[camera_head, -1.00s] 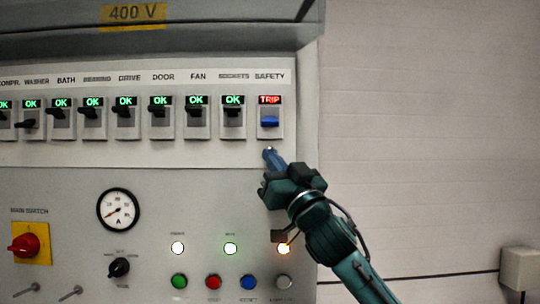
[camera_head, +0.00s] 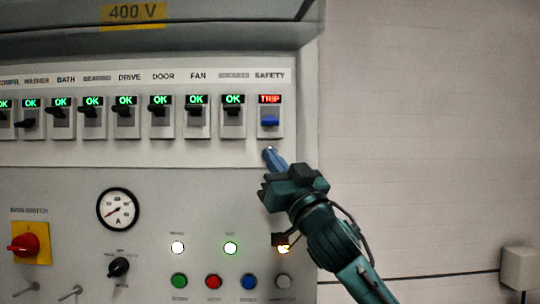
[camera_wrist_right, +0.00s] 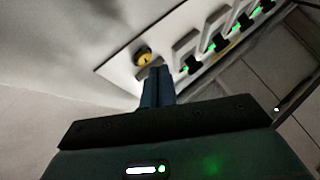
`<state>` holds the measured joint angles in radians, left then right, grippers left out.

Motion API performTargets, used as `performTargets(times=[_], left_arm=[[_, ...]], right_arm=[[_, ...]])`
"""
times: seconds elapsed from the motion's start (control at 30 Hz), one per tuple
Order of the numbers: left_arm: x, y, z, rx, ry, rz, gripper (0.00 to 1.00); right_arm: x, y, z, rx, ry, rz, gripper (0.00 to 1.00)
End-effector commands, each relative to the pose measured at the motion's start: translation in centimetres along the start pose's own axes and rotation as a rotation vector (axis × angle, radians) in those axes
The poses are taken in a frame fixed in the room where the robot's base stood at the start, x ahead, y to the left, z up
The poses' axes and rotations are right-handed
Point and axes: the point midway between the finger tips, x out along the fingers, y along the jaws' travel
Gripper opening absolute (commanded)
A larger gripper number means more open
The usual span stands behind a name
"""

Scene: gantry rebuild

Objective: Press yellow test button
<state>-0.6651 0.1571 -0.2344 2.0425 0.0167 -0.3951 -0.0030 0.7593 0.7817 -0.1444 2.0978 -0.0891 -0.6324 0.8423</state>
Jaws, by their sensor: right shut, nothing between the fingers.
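The yellow test button (camera_wrist_right: 145,57), round and with a dark centre, shows in the right wrist view on the pale panel. It lies just beyond my fingertips; I cannot tell whether they touch it. In the head view I cannot make it out. My right gripper (camera_head: 269,152) is shut and empty, its blue fingers pointing up and left below the SAFETY breaker (camera_head: 270,121). The fingers also show in the right wrist view (camera_wrist_right: 158,85). That breaker has a blue lever and a red TRIP display (camera_head: 270,99). My left gripper is out of view.
Other breakers (camera_head: 196,118) with green OK displays line up to the left. Below are a gauge (camera_head: 118,209), lit lamps (camera_head: 230,248), coloured push buttons (camera_head: 213,281) and a red main switch (camera_head: 24,245). Bare wall (camera_head: 430,150) lies to the right.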

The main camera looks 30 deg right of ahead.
Motion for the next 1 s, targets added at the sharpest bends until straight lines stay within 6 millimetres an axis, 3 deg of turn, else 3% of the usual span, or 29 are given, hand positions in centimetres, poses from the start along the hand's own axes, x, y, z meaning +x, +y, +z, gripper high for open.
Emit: performTargets(times=[0.5, 1.0], left_arm=[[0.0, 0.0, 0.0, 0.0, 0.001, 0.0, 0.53], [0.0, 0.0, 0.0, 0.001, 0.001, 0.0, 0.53]], right_arm=[[-3.2, -2.4, -2.4, 0.001, 0.001, -0.002, 0.0], [-3.4, -2.5, -2.5, 0.0, 0.0, -0.001, 0.0]])
